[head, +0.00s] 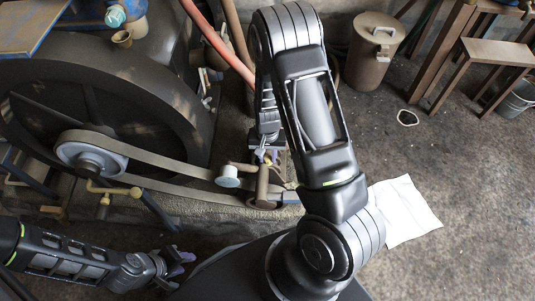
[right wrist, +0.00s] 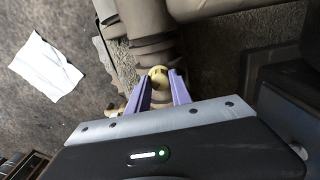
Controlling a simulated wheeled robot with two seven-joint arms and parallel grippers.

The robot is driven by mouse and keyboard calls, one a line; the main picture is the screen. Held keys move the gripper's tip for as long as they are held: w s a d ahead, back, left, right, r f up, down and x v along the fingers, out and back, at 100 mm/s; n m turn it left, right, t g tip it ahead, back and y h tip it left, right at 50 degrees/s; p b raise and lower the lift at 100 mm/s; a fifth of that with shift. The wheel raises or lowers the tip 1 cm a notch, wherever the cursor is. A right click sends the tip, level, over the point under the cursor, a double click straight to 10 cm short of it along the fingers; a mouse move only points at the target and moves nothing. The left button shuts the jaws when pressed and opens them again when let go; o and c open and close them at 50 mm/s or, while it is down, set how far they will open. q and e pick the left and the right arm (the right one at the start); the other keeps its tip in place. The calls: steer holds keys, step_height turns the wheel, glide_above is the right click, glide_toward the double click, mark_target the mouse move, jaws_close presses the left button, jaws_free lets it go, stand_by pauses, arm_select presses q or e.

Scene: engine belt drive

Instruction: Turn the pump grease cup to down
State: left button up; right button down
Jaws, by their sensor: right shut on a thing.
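The pump (head: 262,188) is a brown upright body with pipe stubs, beside the flywheel. My right gripper (head: 266,157) reaches down to it from above; my right arm hides part of it. In the right wrist view, the purple fingers (right wrist: 163,93) are shut on a small yellow brass piece, the grease cup (right wrist: 158,74), at the side of the grey-brown pump body (right wrist: 152,40). Its exact turn is hard to tell, as the fingers cover part of it. My left gripper (head: 178,267) is at the lower left, empty, with its purple fingers apart, away from the pump.
A large dark flywheel (head: 110,85) and a belt (head: 150,155) from a pulley (head: 88,158) lie left of the pump. A white sheet (head: 405,210) lies on the floor at right. A lidded brown can (head: 370,60) and wooden stands (head: 480,52) are behind.

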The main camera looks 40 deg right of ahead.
mark_target(267, 158)
steer(key=m+p, duration=0.1)
steer(key=m, duration=0.3)
steer(key=shift+m, duration=0.3)
steer(key=m+p, duration=0.1)
steer(key=m, duration=0.3)
steer(key=shift+p, duration=0.3)
steer(key=shift+m, duration=0.3)
steer(key=c, duration=1.1)
jaws_free()
steer(key=shift+c, duration=0.2)
steer(key=shift+r, duration=0.1)
step_height(267, 158, up, 8)
steer(key=shift+f+p, duration=0.2)
steer(key=shift+p, duration=0.9)
steer(key=shift+r, duration=0.1)
